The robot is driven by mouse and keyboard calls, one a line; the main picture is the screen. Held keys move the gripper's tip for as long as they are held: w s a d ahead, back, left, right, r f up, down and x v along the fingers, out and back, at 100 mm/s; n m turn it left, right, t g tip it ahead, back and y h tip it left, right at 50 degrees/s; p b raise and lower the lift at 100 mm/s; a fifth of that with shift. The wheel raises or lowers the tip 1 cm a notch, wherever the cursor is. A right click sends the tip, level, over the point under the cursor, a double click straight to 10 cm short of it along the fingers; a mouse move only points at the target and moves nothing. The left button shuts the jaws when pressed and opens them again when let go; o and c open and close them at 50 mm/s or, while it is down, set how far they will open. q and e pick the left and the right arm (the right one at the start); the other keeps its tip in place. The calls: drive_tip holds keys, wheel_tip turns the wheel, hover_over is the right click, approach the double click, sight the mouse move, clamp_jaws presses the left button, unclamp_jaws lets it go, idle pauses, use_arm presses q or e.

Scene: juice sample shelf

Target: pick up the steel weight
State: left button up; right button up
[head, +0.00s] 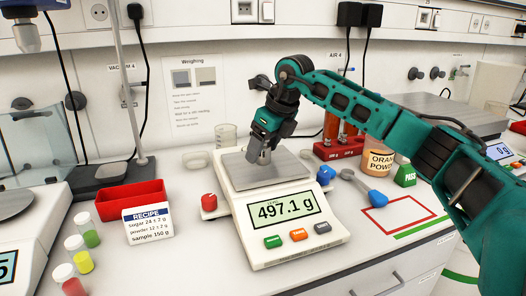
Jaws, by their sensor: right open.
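The scale (290,225) stands in the middle of the bench, and its display reads 497.1 g. A small grey metal piece, which looks like the steel weight (264,157), is on the scale's flat pan (240,180). My right gripper (262,150) points down over the pan, with its fingers at the weight. It is open, and the fingers hide part of the weight. I cannot tell whether they touch it. My left gripper is not in view.
A red tray (130,200) and a recipe card (148,226) are left of the scale. An orange powder jar (380,162), a blue scoop (372,195) and a green PASS weight-shaped block (406,175) are at the right. A red-outlined square (403,215) is empty.

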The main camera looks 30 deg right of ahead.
drive_tip(key=shift+w+f, duration=0.1)
drive_tip(key=shift+f, duration=0.1)
drive_tip(key=shift+r, duration=0.15)
clamp_jaws()
idle(0.4)
